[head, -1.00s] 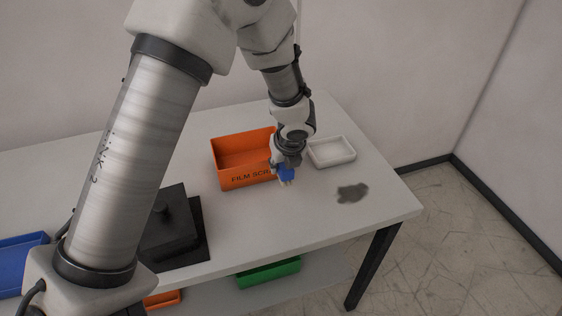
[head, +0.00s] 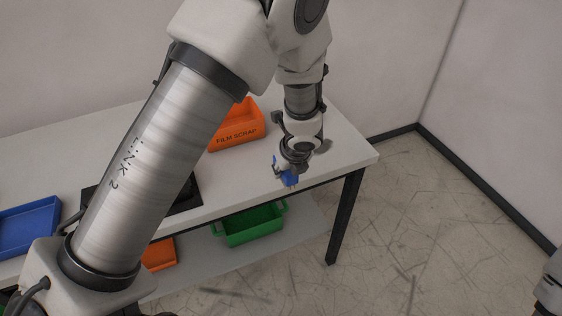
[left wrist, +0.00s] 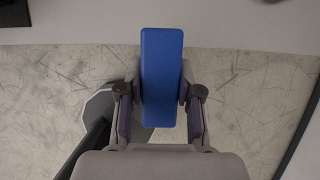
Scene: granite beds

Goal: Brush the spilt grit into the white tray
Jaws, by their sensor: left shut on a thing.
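My left gripper (head: 286,169) is shut on a blue block-shaped brush (head: 290,179), at the front edge of the table (head: 340,160). In the left wrist view the blue brush (left wrist: 161,75) sits between the two fingers (left wrist: 160,108), with floor below it and the table edge above. The white tray is hidden behind my left arm. My right gripper is out of view.
An orange bin marked FILM SCRAP (head: 236,132) stands on the table, partly behind my arm. A black object (head: 185,202) and a blue tray (head: 28,228) are further left. A green crate (head: 252,226) sits on the lower shelf. Floor is clear at right.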

